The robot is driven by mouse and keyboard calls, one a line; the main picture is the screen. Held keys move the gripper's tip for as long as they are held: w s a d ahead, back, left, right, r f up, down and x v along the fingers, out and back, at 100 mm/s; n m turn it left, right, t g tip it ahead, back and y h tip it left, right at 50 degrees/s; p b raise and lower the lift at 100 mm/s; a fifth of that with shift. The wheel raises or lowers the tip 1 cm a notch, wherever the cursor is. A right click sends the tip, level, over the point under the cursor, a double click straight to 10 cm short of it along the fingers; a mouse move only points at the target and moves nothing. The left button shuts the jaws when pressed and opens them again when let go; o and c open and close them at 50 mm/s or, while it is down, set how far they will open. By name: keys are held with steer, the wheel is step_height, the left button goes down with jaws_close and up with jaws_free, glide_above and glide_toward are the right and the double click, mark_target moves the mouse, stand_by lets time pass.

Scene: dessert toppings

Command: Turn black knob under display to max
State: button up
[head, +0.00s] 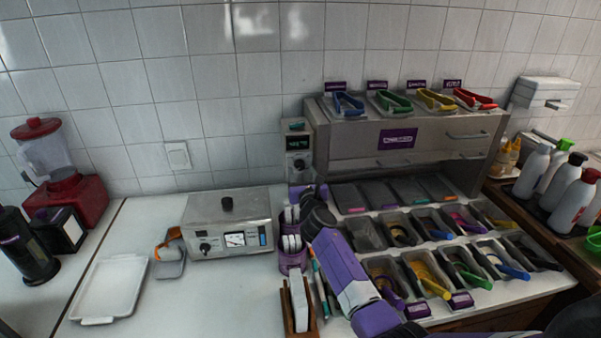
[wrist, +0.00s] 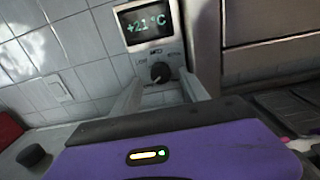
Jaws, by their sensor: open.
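A black knob (wrist: 160,72) sits on a pale panel, right under a lit display (wrist: 147,21) reading about +21 °C in the wrist view. In the head view the knob (head: 299,163) and the display (head: 299,143) are on the narrow unit left of the steel topping station. The knob's exact pointer angle is too small to tell. My gripper (wrist: 162,88) is open, its two pale fingers pointing at the panel. In the picture, one finger lies to each side below the knob. The knob looks clear of the fingers; the remaining depth gap is hard to judge.
The steel topping station (head: 340,140) stands close on the right. Purple cup holders (head: 293,258) stand below the panel. A steel box (head: 228,222) with its own black knobs and gauge stands to the left. The white counter (head: 230,300) in front is mostly free.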

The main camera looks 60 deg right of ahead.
steer(key=shift+x, duration=1.1)
jaws_close()
steer(key=shift+m, duration=0.3)
